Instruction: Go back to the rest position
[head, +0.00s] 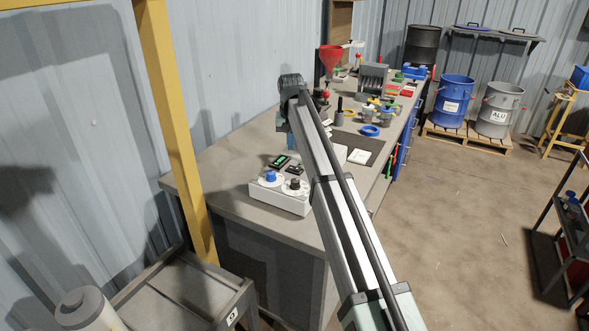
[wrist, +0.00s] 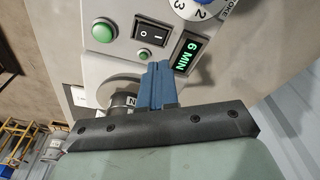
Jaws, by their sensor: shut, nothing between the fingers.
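My gripper (wrist: 159,68) shows in the wrist view as two blue fingers pressed together with nothing between them. The fingers appear in front of a light grey control box (wrist: 125,58), and I cannot tell whether they touch it. In the head view the same box (head: 272,199) sits at the near end of the bench, and my arm reaches over the bench just to its right. A blue part of the gripper (head: 292,142) shows behind the box; its fingertips are hard to make out there.
The box has a blue knob (head: 270,175), a black knob (head: 295,183) and a green "6 MIN" display (wrist: 189,53). A dark mat (head: 370,143) with a blue ring (head: 370,131) lies on the bench (head: 225,155). A yellow post (head: 172,120) stands at left.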

